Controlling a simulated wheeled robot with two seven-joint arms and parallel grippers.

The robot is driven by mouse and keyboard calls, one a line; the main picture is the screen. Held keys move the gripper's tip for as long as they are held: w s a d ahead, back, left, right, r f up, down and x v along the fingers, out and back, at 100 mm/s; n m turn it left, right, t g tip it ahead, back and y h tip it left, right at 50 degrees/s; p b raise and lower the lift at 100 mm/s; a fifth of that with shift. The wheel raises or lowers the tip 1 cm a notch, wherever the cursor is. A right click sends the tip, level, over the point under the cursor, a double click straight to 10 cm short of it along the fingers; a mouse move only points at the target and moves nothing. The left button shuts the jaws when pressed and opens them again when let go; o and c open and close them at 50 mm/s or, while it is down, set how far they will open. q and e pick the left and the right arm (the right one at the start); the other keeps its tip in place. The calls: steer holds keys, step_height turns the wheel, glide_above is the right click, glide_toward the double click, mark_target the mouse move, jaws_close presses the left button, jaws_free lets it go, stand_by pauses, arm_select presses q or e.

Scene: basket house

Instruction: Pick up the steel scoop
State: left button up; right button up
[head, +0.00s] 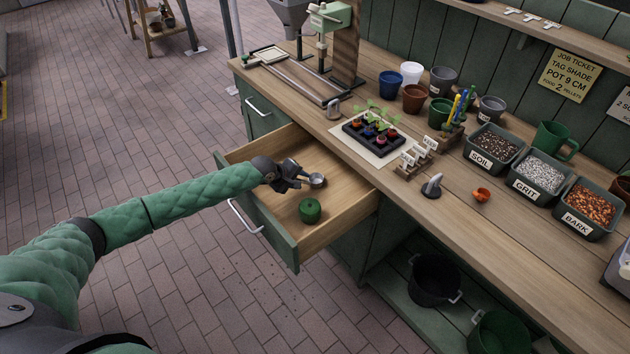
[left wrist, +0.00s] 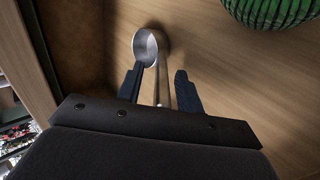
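The steel scoop (head: 317,180) lies in the open wooden drawer (head: 325,218). In the left wrist view its round bowl (left wrist: 146,46) points away from me, and its thin handle (left wrist: 161,85) runs back between my fingers. My left gripper (head: 298,177) reaches into the drawer over the scoop. In the left wrist view the fingers of my left gripper (left wrist: 160,85) are apart, one on each side of the handle, with a visible gap on the right side. My right gripper is not in view.
A green round twine-like item (head: 310,210) lies in the drawer near its front; it also shows in the left wrist view (left wrist: 272,10). The drawer walls surround my gripper. The bench above holds a seedling tray (head: 371,135), pots and labelled bins (head: 493,144).

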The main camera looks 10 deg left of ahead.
arm_select(q)
jaws_close()
steer(key=shift+r, duration=0.1)
